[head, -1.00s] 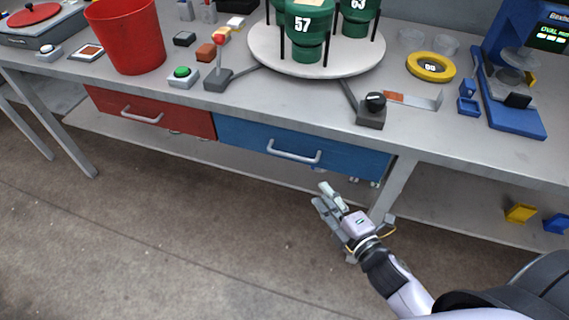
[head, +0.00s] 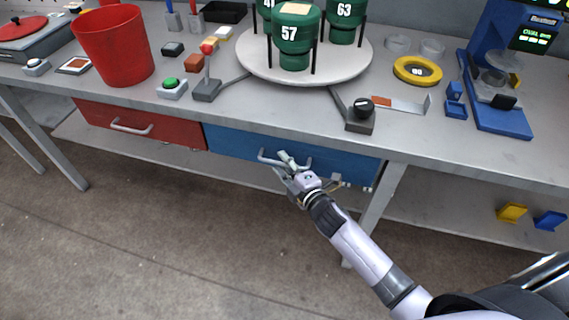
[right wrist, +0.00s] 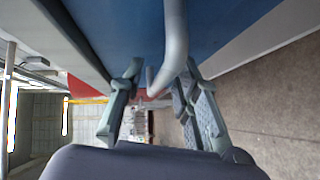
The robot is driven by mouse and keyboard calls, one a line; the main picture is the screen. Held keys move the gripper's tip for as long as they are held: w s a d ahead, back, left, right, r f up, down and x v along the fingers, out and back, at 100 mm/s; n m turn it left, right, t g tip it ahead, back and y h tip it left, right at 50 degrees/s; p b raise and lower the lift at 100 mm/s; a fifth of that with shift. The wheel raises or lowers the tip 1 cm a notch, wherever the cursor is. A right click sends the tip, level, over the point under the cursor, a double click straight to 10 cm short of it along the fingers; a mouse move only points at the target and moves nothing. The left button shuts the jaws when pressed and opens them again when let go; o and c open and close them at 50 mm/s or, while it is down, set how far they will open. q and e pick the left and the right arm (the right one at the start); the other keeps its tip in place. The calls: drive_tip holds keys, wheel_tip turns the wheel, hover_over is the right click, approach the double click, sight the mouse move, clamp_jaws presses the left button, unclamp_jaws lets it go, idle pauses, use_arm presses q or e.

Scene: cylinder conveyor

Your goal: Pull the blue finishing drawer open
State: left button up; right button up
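The blue drawer (head: 230,142) sits under the workbench's front edge, to the right of a red drawer, and looks closed. Its silver bar handle (head: 268,157) is partly hidden by my right gripper (head: 285,165), which is at the handle. In the right wrist view the handle (right wrist: 176,45) runs down between the two fingers of my right gripper (right wrist: 155,105). The fingers stand apart, with a gap on the left side of the bar; the right finger is close to it, and I cannot tell if they touch. My left gripper is not in view.
The red drawer (head: 140,125) is beside the blue one. A table leg (head: 380,205) stands right of my gripper. The bench top (head: 300,105) above holds a red bin (head: 115,45), a turntable (head: 340,65) with green cylinders, and a blue press (head: 495,110). The floor in front is clear.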

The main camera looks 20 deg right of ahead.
drive_tip(key=shift+w, duration=0.1)
drive_tip(key=shift+c, duration=0.4)
clamp_jaws()
idle(0.5)
